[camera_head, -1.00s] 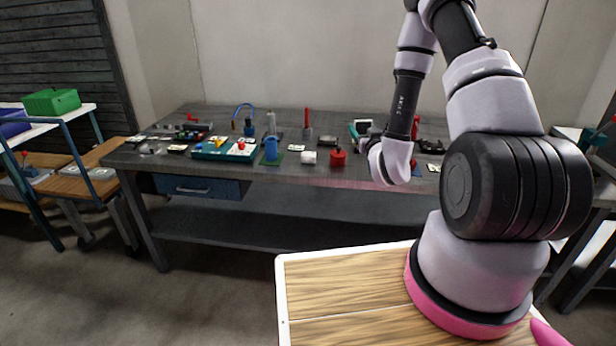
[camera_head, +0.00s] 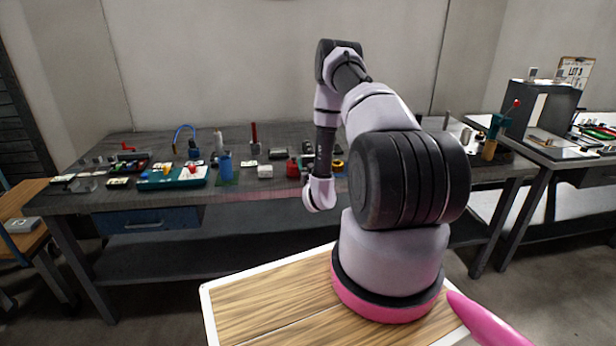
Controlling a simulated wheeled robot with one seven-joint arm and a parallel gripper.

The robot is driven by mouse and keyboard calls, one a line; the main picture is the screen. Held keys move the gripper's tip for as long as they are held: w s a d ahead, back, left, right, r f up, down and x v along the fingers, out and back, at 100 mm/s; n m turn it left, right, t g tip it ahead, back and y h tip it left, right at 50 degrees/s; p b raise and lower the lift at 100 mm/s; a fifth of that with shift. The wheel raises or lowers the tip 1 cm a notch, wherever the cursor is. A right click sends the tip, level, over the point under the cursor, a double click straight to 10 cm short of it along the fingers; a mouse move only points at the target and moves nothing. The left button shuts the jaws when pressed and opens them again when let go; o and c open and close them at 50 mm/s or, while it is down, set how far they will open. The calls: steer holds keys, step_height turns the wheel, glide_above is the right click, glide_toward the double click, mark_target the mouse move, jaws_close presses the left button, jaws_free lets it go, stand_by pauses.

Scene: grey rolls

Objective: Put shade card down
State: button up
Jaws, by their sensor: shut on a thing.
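My arm reaches forward over my wooden-topped base, and its white wrist (camera_head: 320,193) hangs before the front edge of the workbench (camera_head: 270,188). My gripper itself does not show; it is hidden beyond the wrist. I cannot make out a shade card in the head view. Several small pale cards or labels lie on the bench, too small to tell apart.
The bench holds a teal tray (camera_head: 172,178), a blue container (camera_head: 224,167), a red object (camera_head: 293,168) and a white block (camera_head: 265,171). A second table with a dark box (camera_head: 541,108) stands right. A wooden-topped cart (camera_head: 22,208) is left.

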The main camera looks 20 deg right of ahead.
step_height(320, 180, down, 5)
steer(key=shift+r, duration=0.2)
steer(key=o, duration=0.9)
steer(key=shift+d+f, duration=0.1)
steer(key=o, duration=0.5)
steer(key=shift+c, duration=0.2)
